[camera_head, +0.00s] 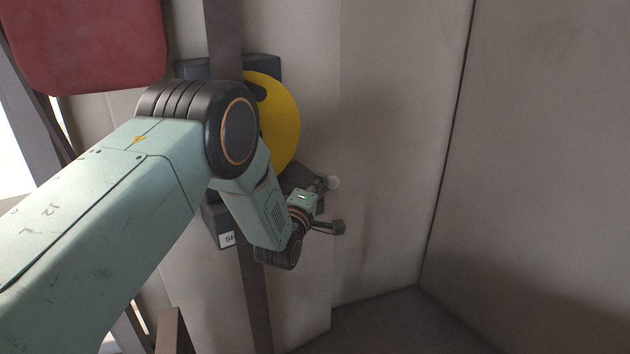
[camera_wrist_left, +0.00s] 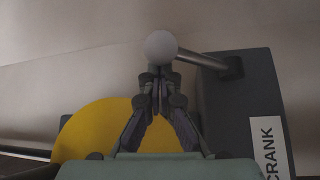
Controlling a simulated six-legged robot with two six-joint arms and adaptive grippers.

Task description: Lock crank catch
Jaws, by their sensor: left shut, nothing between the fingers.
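The crank catch shows in the left wrist view as a metal rod with a pale round knob (camera_wrist_left: 160,47), joined to a dark grey box (camera_wrist_left: 245,85) labelled CRANK. The knob also shows in the head view (camera_head: 333,183), just right of my gripper. My left gripper (camera_head: 321,184) is shut and empty. In the left wrist view its fingertips (camera_wrist_left: 160,73) lie just below the knob in the picture; I cannot tell whether they touch it. My left arm hides much of the mechanism in the head view. My right gripper is not in view.
A yellow disc (camera_head: 280,120) stands behind my arm, with a dark housing (camera_head: 262,68) at its top. A red panel (camera_head: 85,45) is at upper left. Bare walls (camera_head: 530,150) and open space lie right.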

